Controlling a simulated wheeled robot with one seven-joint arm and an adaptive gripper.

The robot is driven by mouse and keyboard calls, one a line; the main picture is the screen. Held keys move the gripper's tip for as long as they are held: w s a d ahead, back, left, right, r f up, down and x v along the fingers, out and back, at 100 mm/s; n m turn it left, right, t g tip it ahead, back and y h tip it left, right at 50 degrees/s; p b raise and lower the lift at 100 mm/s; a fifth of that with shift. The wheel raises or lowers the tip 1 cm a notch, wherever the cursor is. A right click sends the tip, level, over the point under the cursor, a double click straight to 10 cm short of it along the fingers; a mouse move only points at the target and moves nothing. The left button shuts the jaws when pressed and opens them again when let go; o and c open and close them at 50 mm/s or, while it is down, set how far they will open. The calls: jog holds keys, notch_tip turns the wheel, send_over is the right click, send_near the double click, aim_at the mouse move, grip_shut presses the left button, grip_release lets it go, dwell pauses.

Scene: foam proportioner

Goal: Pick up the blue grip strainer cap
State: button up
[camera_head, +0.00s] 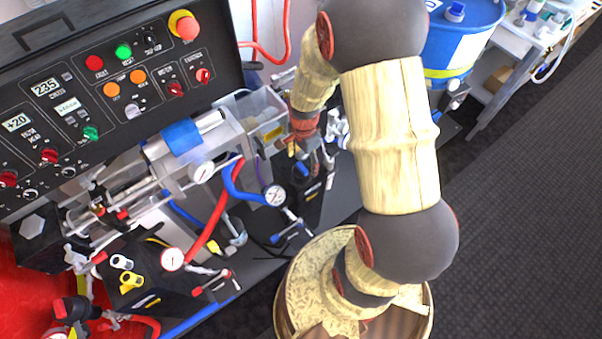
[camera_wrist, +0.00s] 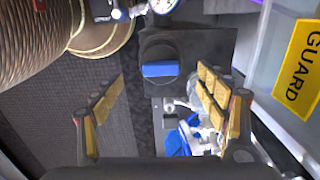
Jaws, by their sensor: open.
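The blue grip strainer cap (camera_wrist: 160,69) shows in the wrist view as a blue bar across a round black face on a dark block. It lies ahead of my gripper, between the lines of the two fingers. My gripper (camera_wrist: 163,80) is open and empty, with its yellow-padded fingers well apart to either side of the bar.
A clear box with a yellow GUARD label (camera_wrist: 298,67) stands close to the right finger in the wrist view. Blue-handled valve fittings (camera_wrist: 180,140) lie below the cap. In the head view, a gauge (camera_head: 275,196) and hoses crowd the left; the dark floor (camera_head: 520,200) is clear at right.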

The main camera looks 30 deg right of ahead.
aim_at(302, 167)
jog(key=f+b, duration=0.1)
jog(key=f, duration=0.2)
jog(key=f+b, duration=0.2)
jog(key=f, duration=0.2)
jog(key=shift+w+a, duration=0.1)
jog(key=shift+a, duration=0.1)
jog(key=shift+r, duration=0.1)
jog(key=shift+c, duration=0.6)
jog(key=c, duration=1.1)
jog(key=shift+r, duration=0.1)
jog(key=shift+c, duration=0.6)
